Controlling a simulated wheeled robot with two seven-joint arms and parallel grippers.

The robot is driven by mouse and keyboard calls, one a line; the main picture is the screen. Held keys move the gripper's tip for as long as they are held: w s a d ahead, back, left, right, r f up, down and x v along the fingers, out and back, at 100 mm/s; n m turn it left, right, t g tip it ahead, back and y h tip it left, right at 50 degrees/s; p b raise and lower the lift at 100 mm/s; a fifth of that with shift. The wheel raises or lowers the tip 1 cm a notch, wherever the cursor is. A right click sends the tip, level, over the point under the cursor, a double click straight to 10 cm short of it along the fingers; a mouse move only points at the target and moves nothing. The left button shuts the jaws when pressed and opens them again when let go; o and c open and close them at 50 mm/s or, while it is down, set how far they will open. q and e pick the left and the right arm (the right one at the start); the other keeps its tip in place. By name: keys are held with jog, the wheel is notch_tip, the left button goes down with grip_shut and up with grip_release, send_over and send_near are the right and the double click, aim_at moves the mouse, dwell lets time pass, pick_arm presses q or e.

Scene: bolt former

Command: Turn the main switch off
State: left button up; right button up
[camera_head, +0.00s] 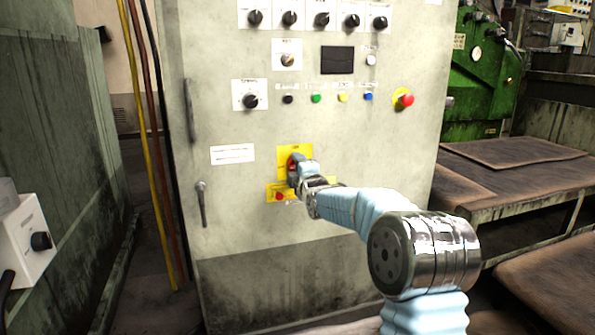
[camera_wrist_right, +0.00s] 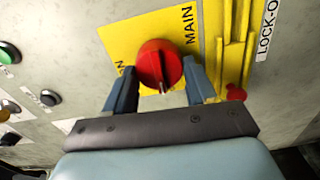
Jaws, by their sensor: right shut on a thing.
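The main switch is a red rotary knob (camera_wrist_right: 158,68) on a yellow plate (camera_wrist_right: 120,38) marked MAIN. In the head view the knob (camera_head: 293,162) is partly hidden by my right gripper (camera_head: 296,172), on the front of the grey cabinet. In the right wrist view my right gripper (camera_wrist_right: 160,92) has one finger on each side of the knob and is shut on it. A pale mark on the knob points toward the gripper's palm. My left gripper is in neither view.
A yellow lock-out bracket (camera_wrist_right: 236,50) with a small red part (camera_wrist_right: 236,93) sits beside the switch plate. The grey cabinet (camera_head: 240,215) has a red emergency button (camera_head: 405,99) and rows of black knobs above. Cables hang at left; a table (camera_head: 480,185) stands at right.

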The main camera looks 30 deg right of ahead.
jog(key=shift+n, duration=0.4)
jog(key=o, duration=1)
jog(key=p+v, duration=0.1)
jog(key=v, duration=1.2)
jog(key=shift+s+p, duration=0.4)
jog(key=shift+s+f, duration=0.1)
jog(key=shift+f, duration=0.05)
